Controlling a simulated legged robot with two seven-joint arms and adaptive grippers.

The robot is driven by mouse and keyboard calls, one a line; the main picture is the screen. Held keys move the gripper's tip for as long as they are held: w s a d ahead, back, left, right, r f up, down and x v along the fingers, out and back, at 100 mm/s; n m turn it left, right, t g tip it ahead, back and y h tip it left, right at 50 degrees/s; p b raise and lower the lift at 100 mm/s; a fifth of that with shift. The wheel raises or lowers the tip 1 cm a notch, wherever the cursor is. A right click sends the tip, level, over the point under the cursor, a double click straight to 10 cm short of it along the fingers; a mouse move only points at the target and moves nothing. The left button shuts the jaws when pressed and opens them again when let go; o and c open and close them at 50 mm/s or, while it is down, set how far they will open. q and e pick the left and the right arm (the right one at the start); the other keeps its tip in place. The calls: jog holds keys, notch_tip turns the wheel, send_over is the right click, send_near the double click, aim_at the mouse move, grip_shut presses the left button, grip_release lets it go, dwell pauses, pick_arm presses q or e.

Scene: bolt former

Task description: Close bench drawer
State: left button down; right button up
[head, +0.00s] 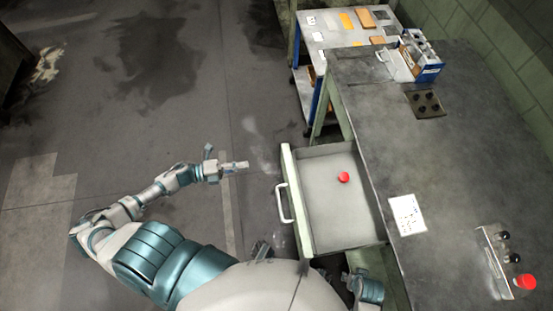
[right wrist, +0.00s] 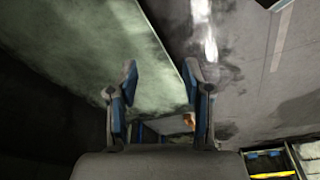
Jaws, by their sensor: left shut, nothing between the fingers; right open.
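The bench drawer (head: 335,240) is pulled out from the left side of the dark-topped bench (head: 440,150). Its grey tray shows, with a red round object (head: 344,177) inside. A white handle (head: 283,203) is on its green-edged front, which faces left. My left gripper (head: 240,165) is shut and empty, left of the drawer front and above the handle in the picture, apart from both. My right gripper (right wrist: 162,85) is open in the right wrist view, with nothing between its fingers. A pale green panel (right wrist: 100,45) lies beyond it; I cannot tell which part it is.
On the bench are a white paper (head: 407,214), a dark plate with knobs (head: 426,103), a control panel with a red button (head: 525,282) and a blue-white box (head: 420,60). A cart (head: 318,38) stands behind.

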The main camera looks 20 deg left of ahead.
pick_arm(q)
jog(key=x, duration=1.1)
jog(key=shift+w, duration=0.2)
pick_arm(e)
jog(key=shift+r, duration=0.8)
pick_arm(q)
jog(key=shift+f, duration=0.1)
send_near(345, 156)
notch_tip(345, 156, up, 5)
jog(key=shift+s+b, duration=0.1)
jog(key=shift+b, duration=0.25)
jog(key=b+x, duration=0.1)
jog(key=x, duration=0.8)
jog(key=shift+f, duration=0.1)
jog(key=shift+w+d, duration=0.4)
jog(key=shift+r, duration=0.2)
pick_arm(e)
jog(key=r, duration=0.4)
jog(key=shift+s+a, duration=0.1)
jog(key=shift+s, duration=0.25)
jog(key=shift+r, duration=0.1)
